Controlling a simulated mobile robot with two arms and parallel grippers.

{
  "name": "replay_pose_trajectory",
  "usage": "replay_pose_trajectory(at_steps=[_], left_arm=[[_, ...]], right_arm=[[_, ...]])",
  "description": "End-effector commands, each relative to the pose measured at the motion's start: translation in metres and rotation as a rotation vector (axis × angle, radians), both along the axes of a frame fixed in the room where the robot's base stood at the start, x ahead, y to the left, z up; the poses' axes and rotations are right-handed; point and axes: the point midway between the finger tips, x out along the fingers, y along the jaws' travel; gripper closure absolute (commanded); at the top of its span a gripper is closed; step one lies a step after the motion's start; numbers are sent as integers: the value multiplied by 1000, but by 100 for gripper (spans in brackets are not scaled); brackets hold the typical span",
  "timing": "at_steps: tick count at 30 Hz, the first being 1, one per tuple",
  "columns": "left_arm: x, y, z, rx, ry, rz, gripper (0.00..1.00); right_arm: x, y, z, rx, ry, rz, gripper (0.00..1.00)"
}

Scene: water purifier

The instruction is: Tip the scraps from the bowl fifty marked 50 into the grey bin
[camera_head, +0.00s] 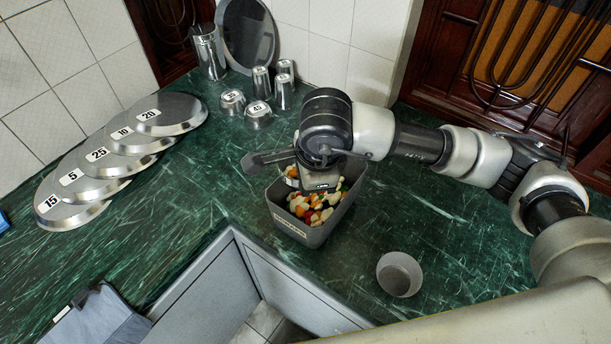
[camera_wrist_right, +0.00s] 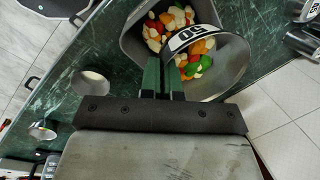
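The grey bin (camera_head: 303,232) stands on the green counter with many coloured scraps inside; it also shows in the right wrist view (camera_wrist_right: 133,48). My right gripper (camera_head: 322,185) is above the bin. In the right wrist view its fingers (camera_wrist_right: 165,78) are close together on the wall of the metal bowl fifty (camera_wrist_right: 232,62), marked 50. The bowl is at the bin's opening and looks tilted, with red, orange, green and white scraps in it. In the head view the gripper hides most of the bowl. My left gripper is in neither view.
A small empty grey cup (camera_head: 399,275) stands right of the bin near the front edge. Numbered metal plates (camera_head: 88,185) lie in an overlapping row at left. Metal cups (camera_head: 284,92) and a round tray (camera_head: 249,38) stand at the back.

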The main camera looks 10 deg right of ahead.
Motion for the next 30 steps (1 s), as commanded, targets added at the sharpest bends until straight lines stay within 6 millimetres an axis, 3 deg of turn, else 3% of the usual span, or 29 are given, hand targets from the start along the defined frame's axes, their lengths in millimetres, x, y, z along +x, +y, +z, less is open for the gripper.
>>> replay_pose_trajectory(at_steps=[8,14,18,30], left_arm=[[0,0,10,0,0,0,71],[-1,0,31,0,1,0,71],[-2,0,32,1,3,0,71],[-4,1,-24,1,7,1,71]], right_arm=[[4,3,5,59,53,-95,100],[8,-5,6,273,233,-101,100],[12,-9,3,449,375,-96,100],[27,-27,-6,742,610,-85,100]])
